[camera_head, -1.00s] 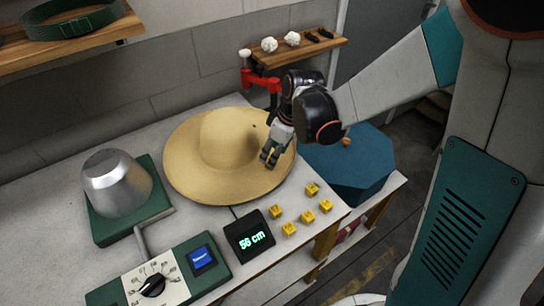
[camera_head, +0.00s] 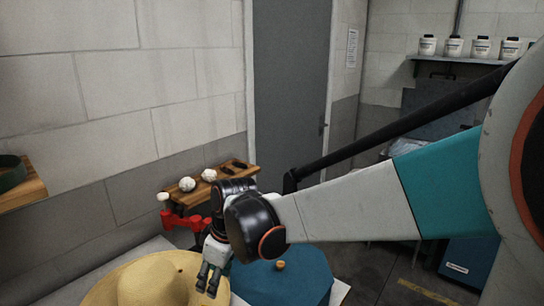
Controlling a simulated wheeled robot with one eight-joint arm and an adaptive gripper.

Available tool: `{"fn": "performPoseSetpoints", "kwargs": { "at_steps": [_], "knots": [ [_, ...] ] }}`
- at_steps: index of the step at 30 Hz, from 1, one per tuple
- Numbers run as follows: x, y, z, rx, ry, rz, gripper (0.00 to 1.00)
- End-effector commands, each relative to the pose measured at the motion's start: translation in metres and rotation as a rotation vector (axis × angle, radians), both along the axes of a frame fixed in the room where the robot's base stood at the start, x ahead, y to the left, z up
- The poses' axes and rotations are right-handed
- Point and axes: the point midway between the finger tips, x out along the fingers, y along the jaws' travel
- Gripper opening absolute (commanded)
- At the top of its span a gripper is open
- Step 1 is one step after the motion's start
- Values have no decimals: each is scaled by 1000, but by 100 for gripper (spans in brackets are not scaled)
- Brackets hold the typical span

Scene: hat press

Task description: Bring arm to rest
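My gripper (camera_head: 209,280) hangs at the end of my arm, over the right edge of the straw hat (camera_head: 155,280). Its fingers point down. A gap seems to show between the fingers, with nothing seen in it, but they are small here. Whether they touch the brim I cannot tell. The hat lies at the bottom of the view, its front part cut off by the picture edge. A blue octagonal lidded box (camera_head: 285,283) with a small wooden knob stands right of the gripper.
A wooden wall shelf (camera_head: 220,178) with white crumpled balls stands behind the gripper, beside a red clamp-like part (camera_head: 185,221). A grey door (camera_head: 290,90) is behind my arm. White tubs (camera_head: 453,46) line a shelf at the far right. Open floor shows right of the box.

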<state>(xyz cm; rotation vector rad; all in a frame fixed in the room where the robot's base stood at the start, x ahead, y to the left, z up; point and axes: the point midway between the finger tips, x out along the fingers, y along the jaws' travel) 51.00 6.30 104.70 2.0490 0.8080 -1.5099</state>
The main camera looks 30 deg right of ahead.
Motion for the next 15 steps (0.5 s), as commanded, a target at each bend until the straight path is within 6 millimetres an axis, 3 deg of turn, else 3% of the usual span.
{"fn": "performPoseSetpoints", "kwargs": {
  "at_steps": [1,6,15],
  "knots": [
    [-13,-4,8,0,-12,-42,46],
    [-40,-18,29,10,-66,-200,46],
    [-90,-40,52,52,-169,-465,46]
  ]
}}
